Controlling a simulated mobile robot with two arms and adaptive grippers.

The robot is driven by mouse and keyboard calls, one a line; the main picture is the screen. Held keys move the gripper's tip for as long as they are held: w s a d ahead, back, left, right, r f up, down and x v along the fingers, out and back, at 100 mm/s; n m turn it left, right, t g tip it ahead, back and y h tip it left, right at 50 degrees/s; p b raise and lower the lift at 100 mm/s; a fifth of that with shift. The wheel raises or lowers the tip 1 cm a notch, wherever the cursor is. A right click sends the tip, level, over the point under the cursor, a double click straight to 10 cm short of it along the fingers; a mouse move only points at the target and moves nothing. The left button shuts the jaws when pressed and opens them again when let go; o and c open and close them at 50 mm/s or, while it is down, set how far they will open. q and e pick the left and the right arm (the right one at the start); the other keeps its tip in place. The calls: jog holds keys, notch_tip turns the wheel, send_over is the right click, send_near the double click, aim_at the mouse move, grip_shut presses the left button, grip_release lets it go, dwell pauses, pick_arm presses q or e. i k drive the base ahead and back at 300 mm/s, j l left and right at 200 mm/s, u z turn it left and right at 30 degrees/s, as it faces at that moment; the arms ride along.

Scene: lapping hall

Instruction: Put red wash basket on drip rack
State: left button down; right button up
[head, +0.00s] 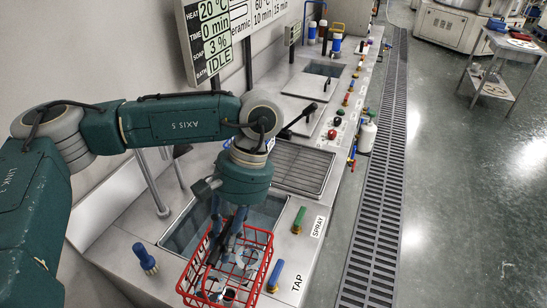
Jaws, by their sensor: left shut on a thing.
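The red wash basket (258,268) is an open wire basket with several pale and dark pieces inside. It is at the bottom centre of the head view, over the near end of the sink basin (190,226). My left gripper (229,240) points down into the basket and is shut on it; the exact grip point is partly hidden by the fingers and wires. The drip rack (303,168) is a flat ribbed metal tray just beyond the basin. Its visible top is empty. My right gripper is not in view.
A green handle (299,220) and a blue handle (274,276) stand along the counter's right edge, by the SPRAY and TAP labels. A blue brush-like knob (145,258) stands left of the basin.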

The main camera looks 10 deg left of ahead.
aim_at(296, 163)
jog(key=i+l+u, duration=0.1)
jog(key=l, duration=0.4)
jog(key=i+l+u, duration=0.1)
jog(key=l, duration=0.45)
jog(key=l+u, duration=0.15)
jog(key=l, duration=0.4)
jog(key=i+l+u, duration=0.25)
jog(key=i+l, duration=0.2)
jog(key=i+l+u, duration=0.25)
jog(key=i+l, duration=0.2)
jog(key=l, duration=0.15)
jog(key=i+j+u, duration=0.15)
jog(key=i, duration=0.25)
